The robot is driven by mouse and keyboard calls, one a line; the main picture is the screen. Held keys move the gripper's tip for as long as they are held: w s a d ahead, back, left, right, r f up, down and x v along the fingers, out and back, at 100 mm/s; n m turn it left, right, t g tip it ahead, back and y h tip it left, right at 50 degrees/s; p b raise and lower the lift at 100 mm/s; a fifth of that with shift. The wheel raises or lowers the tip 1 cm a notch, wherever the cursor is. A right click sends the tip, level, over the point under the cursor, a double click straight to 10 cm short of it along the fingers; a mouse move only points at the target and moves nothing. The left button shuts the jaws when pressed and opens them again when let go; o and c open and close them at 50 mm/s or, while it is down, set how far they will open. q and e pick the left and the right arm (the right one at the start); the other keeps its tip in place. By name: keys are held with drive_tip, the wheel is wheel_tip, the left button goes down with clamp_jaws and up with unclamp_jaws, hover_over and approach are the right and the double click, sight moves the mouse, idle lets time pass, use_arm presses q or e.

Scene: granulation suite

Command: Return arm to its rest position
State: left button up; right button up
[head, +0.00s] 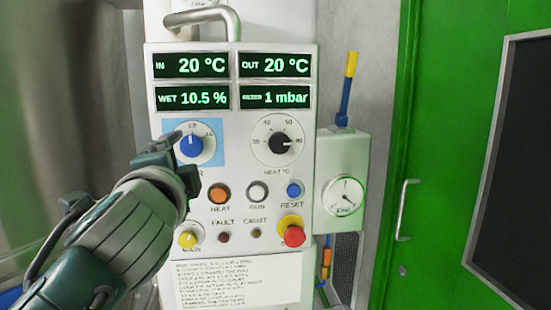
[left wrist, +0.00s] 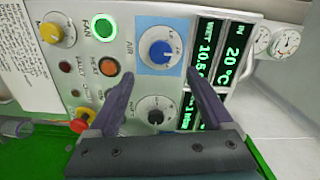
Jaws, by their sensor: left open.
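My left gripper (head: 181,157) is in front of the control panel (head: 240,205), its arm coming in from the lower left. In the left wrist view the gripper (left wrist: 161,76) is open and empty. Its two fingers point at the panel, near the blue AIR knob (left wrist: 160,51) on its light blue patch. The AIR knob also shows in the head view (head: 190,145), just right of the gripper and partly covered by it. Whether the fingers touch the panel I cannot tell. My right gripper is not in view.
The HEAT °C knob (head: 281,144), orange HEAT button (head: 219,193) and red stop button (head: 291,230) are close by. The FAN button (left wrist: 105,27) is lit green. A metal handle (head: 202,17) juts out above the displays. A green door (head: 450,150) stands right.

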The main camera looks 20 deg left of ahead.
use_arm(q)
drive_tip(key=shift+w+a, duration=0.1)
drive_tip(key=shift+a, duration=0.05)
drive_tip(key=s+f+n+g+h, duration=0.1)
drive_tip(key=s+f+n+g, duration=0.25)
drive_tip(key=s+f, duration=0.3)
drive_tip(key=s+d+f+n+g+h, duration=0.2)
drive_tip(key=s+d+f+g+h, duration=0.15)
drive_tip(key=s, duration=0.45)
drive_tip(key=s+d+f+n+g+h, duration=0.1)
drive_tip(key=s+d+f+g+h, duration=0.1)
drive_tip(key=s+d+f, duration=0.4)
drive_tip(key=s+d+f+n+g+h, duration=0.2)
drive_tip(key=s+d+g+h, duration=0.1)
drive_tip(key=s, duration=0.6)
wheel_tip(320, 180, up, 31)
drive_tip(key=w+p, duration=0.1)
drive_tip(key=p, duration=2.9)
drive_tip(key=shift+f, duration=0.15)
drive_tip(key=shift+m, duration=0.25)
